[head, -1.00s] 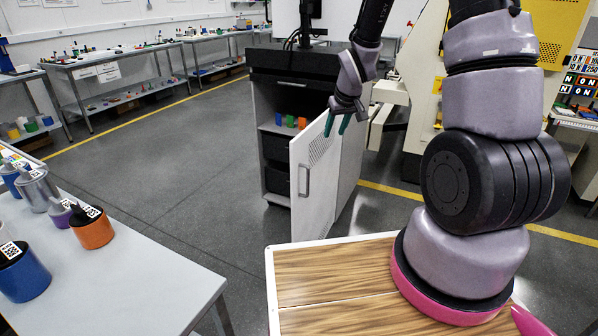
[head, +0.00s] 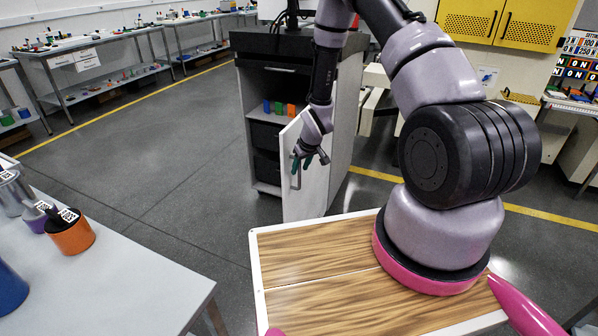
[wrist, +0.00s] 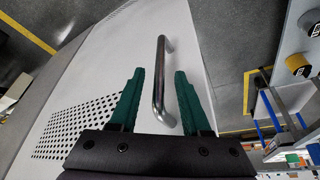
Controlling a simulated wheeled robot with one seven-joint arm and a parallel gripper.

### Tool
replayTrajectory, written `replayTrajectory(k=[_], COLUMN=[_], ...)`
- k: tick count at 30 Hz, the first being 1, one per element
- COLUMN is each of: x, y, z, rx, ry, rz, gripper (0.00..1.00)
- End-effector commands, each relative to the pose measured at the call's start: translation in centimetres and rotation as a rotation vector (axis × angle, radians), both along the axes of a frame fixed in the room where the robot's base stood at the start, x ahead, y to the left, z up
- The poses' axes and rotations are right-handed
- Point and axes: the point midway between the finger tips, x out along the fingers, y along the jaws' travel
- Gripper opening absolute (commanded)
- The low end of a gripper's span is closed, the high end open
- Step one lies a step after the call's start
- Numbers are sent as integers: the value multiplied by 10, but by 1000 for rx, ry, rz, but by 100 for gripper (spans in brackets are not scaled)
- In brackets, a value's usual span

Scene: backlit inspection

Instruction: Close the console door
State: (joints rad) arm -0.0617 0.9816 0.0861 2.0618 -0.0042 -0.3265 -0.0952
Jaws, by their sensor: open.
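The console (head: 266,52) is a dark-topped cabinet in the middle of the head view. Its light door (head: 310,188) stands swung open toward me, showing the shelves inside. My gripper (head: 303,165) is at the door's handle side in the head view, where it partly hides the handle. In the wrist view, the metal bar handle (wrist: 160,85) runs between the two green fingers of my gripper (wrist: 158,95), which are apart on either side of it. The fingers are open and not closed on the bar. Whether they touch the door panel I cannot tell.
Small coloured blocks (head: 279,108) and dark bins sit inside the console. A grey table (head: 130,270) with an orange cup (head: 72,236) stands at the left. The floor (head: 170,160) left of the console is clear. Yellow cabinets (head: 497,25) are at the back right.

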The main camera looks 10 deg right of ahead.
Motion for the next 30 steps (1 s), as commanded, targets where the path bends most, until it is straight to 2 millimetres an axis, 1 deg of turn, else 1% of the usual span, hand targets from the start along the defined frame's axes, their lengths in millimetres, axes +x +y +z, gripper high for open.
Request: replayTrajectory(k=[1, 3, 6, 16, 17, 18, 19, 20, 30], x=[3, 5, 8, 9, 9, 9, 9, 9, 9], y=[1, 2, 3, 3, 3, 3, 3, 3, 3], z=[-7, -15, -21, -23, -23, -23, -23, -23, -23], rx=[0, 0, 0, 0, 0, 0, 0, 0, 0], ry=[1, 1, 1, 0, 0, 0, 0, 0, 0], rz=[0, 0, 0, 0, 0, 0, 0, 0, -1], gripper=[47, 47, 47, 47, 36, 20, 9, 0, 0])
